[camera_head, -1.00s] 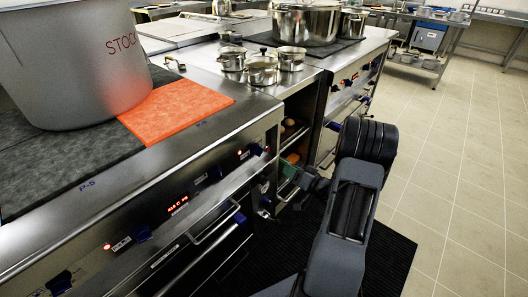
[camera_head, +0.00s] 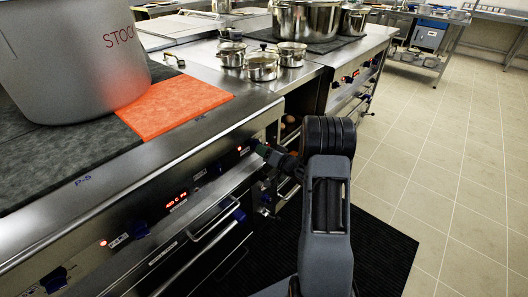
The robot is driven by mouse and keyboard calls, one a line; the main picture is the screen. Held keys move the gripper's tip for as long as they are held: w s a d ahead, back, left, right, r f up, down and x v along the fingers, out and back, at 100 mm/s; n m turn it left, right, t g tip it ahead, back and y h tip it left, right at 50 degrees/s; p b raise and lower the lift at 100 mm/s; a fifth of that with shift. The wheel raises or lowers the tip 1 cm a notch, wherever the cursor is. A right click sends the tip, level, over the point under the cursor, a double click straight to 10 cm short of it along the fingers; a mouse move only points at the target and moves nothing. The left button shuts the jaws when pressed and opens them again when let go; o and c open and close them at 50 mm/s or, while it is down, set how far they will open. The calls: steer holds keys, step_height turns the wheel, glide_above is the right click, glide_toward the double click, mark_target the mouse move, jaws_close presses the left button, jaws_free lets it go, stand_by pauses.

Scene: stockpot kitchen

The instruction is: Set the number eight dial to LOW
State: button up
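The dial numbers and the LOW marks are too small to read. My gripper (camera_head: 262,151) is at the right-end dial and partly covers it. I cannot tell whether it touches or grips the dial; its fingers are too small and dark.
Small pots (camera_head: 261,68) stand on the counter behind. The tiled floor (camera_head: 440,170) at right is clear.

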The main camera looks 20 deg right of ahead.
steer(key=shift+w, duration=0.1)
jaws_close()
stand_by(0.4)
steer(key=shift+f+n+b, duration=0.1)
steer(key=shift+n+b, duration=0.2)
steer(key=shift+d+n+b, duration=0.1)
steer(key=shift+n+b, duration=8.5)
steer(key=shift+n, duration=1.9)
